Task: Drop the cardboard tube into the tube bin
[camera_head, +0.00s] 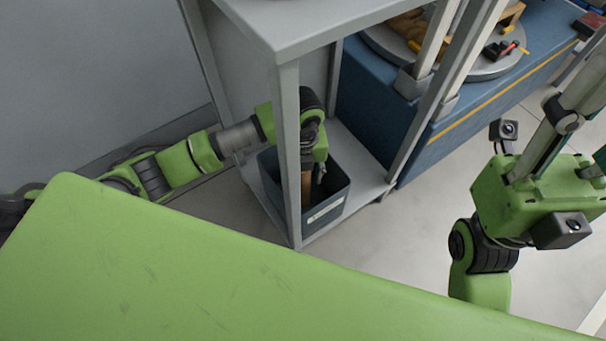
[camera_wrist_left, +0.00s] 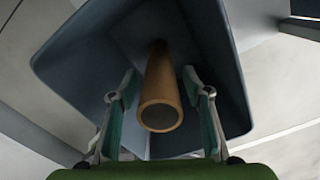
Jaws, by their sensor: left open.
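The tube bin (camera_head: 335,190) is a dark blue-grey open box on the low shelf of a grey rack; its wall also shows in the left wrist view (camera_wrist_left: 225,75). The brown cardboard tube (camera_wrist_left: 160,95) is inside the bin's outline, its open end facing the wrist camera. Part of the tube (camera_head: 306,187) shows behind the rack post in the head view. My left gripper (camera_head: 318,172) is above the bin, pointing down. In the left wrist view its fingers (camera_wrist_left: 158,85) are spread on both sides of the tube, with gaps. The tube's lower end is hard to make out.
A grey rack post (camera_head: 288,150) stands in front of my left wrist, under the rack's top (camera_head: 300,22). A blue bench (camera_head: 375,110) with a round grey tray stands behind to the right. Pale floor (camera_head: 400,235) is clear right of the rack.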

